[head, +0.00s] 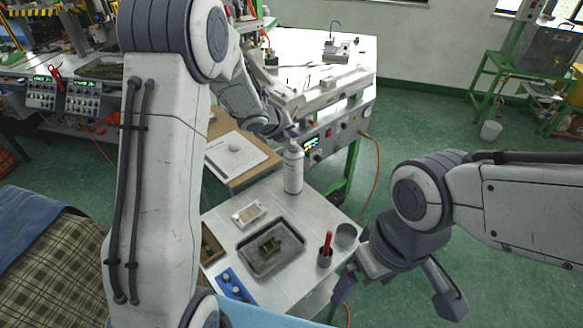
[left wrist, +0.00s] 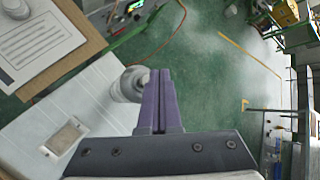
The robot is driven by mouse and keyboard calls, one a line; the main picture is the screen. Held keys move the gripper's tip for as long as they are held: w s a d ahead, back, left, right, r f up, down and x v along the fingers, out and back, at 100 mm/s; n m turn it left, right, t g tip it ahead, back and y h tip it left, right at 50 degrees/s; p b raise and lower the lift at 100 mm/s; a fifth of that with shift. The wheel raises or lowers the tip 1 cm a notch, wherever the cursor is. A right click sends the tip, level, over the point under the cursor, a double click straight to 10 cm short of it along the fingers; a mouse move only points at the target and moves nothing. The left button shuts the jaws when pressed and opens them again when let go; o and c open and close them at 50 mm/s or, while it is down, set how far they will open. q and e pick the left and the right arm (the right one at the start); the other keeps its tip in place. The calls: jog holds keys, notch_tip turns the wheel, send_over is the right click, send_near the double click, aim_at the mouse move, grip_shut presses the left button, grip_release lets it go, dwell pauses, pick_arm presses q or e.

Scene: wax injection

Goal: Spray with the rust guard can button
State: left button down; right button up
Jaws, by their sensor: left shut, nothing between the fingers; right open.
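The spray can (head: 293,170) is white and stands upright at the back of the small metal table. In the left wrist view the can (left wrist: 124,88) shows from above, its top partly hidden behind the fingers. My left gripper (head: 291,133) is at the can's top; its purple fingers (left wrist: 162,82) are shut with nothing between them. The button is hidden, and I cannot tell whether the fingertips touch it. A whitish haze (left wrist: 225,55) spreads over the floor beyond the fingers. My right gripper (head: 395,298) is open and empty, off the table's right front corner.
A dark tray (head: 247,262) with a green part (head: 268,245), a small pale box (head: 248,213), a cup with a red-handled tool (head: 326,252) and a grey cup (head: 346,235) stand on the table. The wax machine (head: 340,128) is behind the can.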

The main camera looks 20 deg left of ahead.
notch_tip(320, 180, up, 5)
jog(key=p, duration=0.4)
jog(key=shift+f, duration=0.2)
dwell(2.1)
